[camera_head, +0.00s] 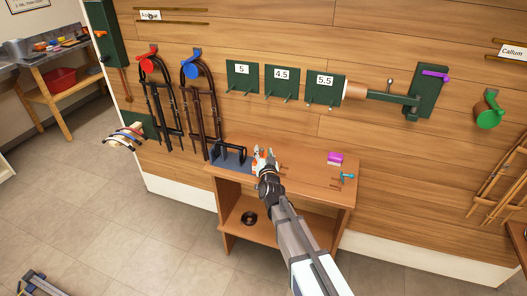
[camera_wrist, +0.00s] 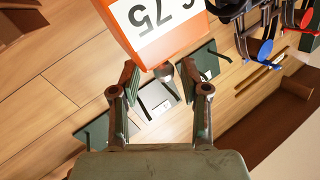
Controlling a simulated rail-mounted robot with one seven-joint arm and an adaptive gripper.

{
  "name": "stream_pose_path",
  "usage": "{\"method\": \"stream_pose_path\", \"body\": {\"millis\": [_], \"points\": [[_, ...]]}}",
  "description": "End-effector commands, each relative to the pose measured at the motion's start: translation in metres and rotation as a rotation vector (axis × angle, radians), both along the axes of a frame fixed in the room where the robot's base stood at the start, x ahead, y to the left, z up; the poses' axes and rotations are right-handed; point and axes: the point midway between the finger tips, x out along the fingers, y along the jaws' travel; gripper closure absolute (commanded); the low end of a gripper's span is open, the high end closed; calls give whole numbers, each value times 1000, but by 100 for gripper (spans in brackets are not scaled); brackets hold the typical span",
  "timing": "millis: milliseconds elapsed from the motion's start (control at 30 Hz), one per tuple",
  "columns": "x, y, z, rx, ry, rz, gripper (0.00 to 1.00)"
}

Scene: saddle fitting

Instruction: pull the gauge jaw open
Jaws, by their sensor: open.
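An orange block (camera_wrist: 185,52) with a white label fills the top middle of the wrist view, partly cut off; its printed digits are upside down. A round grey knob (camera_wrist: 165,72) shows just below the block. My gripper (camera_wrist: 160,92) is open, with one finger left and one right of the knob; I cannot tell whether either touches it. In the head view, my gripper (camera_head: 265,158) is over the table beside a dark blue-grey gauge frame (camera_head: 231,163). The gripper partly hides orange and white parts there.
The wooden table (camera_head: 310,180) holds a purple block (camera_head: 335,158) and a small teal-handled tool (camera_head: 346,177) on the right. Green plates labelled 5 (camera_head: 242,77), 4.5 (camera_head: 282,84) and 5.5 (camera_head: 323,91) hang on the wall. Bridles (camera_head: 195,110) hang at the left.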

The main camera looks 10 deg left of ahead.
Motion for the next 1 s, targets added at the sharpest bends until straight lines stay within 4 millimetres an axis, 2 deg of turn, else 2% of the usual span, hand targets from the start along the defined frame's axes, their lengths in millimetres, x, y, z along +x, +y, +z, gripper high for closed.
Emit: {"method": "stream_pose_path", "body": {"millis": [500, 700, 1000], "points": [[-91, -25, 0, 0, 1, -2, 54], [-104, -27, 0, 0, 1, -2, 54], [-103, -27, 0, 0, 1, -2, 54]]}}
